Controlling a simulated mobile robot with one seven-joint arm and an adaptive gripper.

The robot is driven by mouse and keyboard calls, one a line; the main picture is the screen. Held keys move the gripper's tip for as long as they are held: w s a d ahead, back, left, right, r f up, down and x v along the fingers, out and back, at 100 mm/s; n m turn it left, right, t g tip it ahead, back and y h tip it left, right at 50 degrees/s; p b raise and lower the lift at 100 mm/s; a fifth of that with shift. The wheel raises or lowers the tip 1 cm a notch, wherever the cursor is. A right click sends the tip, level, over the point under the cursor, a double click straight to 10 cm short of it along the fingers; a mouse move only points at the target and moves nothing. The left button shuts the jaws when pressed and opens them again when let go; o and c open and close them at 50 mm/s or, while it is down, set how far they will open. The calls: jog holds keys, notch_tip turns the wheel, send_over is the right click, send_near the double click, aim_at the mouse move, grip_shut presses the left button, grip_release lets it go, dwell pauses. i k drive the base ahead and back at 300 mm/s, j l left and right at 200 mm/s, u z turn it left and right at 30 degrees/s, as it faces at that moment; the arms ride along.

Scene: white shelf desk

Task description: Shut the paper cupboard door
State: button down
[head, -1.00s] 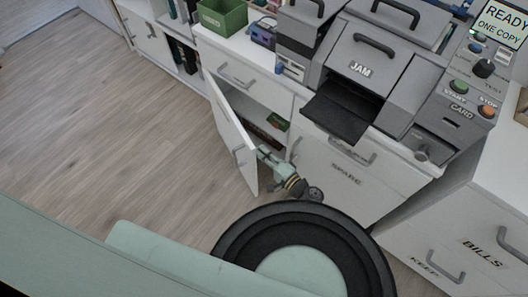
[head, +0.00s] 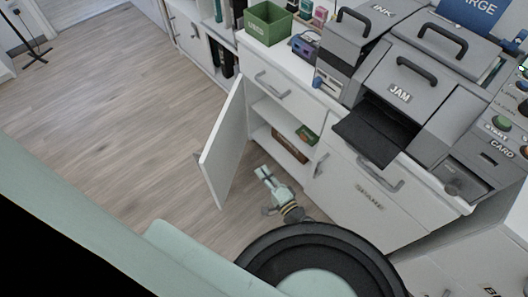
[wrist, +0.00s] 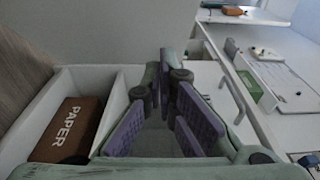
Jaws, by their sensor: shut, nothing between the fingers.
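The paper cupboard door (head: 223,145) stands wide open, hinged on the left of the cupboard and swung out over the floor. Its handle (head: 198,159) is on the outer face. The cupboard's inside shows a shelf, and a brown box marked PAPER (wrist: 69,130) lies in it in the wrist view. My gripper (head: 262,173) is shut and empty, low in front of the opening, to the right of the door on its inner side. A gap shows between them in the head view. In the wrist view the gripper's purple pads (wrist: 165,115) fill the centre.
A drawer (head: 268,85) sits above the cupboard, with a green bin (head: 268,24) on top. To the right is the SPARE drawer front (head: 368,197), below the grey copier (head: 405,90). Open wooden floor (head: 110,110) lies left of the door.

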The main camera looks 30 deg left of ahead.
aim_at(219, 160)
jog(key=k+l, duration=0.45)
jog(key=k, duration=0.15)
jog(key=j+u, duration=0.25)
jog(key=u, duration=0.15)
jog(key=i+j+u, duration=0.15)
jog(key=u, duration=0.2)
jog(key=i+j+u, duration=0.15)
jog(key=u, duration=0.25)
jog(key=j, duration=0.1)
